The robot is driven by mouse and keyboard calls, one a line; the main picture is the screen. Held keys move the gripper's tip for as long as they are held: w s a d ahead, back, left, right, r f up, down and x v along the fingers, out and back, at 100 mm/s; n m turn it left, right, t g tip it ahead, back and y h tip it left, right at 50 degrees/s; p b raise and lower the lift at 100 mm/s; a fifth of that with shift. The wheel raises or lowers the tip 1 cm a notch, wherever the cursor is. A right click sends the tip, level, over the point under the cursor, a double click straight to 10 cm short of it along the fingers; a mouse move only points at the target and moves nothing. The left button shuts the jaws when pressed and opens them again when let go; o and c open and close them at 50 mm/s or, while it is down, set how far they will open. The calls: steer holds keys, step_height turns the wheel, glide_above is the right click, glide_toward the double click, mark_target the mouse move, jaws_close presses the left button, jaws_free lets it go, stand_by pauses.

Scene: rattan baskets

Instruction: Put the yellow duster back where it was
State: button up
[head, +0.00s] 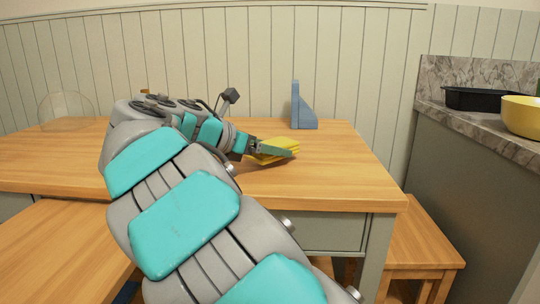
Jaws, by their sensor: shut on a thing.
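The yellow duster (289,144) is at the wooden table's right half in the head view. My gripper (281,151) is shut on it, with one green-grey finger across the duster's near side.
A blue bookend-like object (302,110) stands at the table's back edge. A clear dome (66,108) is at the far left. The wooden table (345,170) is bare at right. A counter at right holds a black tray (482,98) and a yellow bowl (522,116). A wooden bench (425,240) stands below.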

steer(key=shift+f, duration=0.75)
steer(key=shift+f, duration=0.1)
steer(key=o, duration=1.2)
steer(key=shift+c, duration=0.2)
steer(key=shift+a+r, duration=0.1)
steer(key=shift+r, duration=0.1)
steer(key=p+v, duration=0.1)
steer(key=v, duration=1)
steer(key=shift+s+a+r, duration=0.15)
steer(key=shift+s+a, duration=0.05)
steer(key=shift+s, duration=0.15)
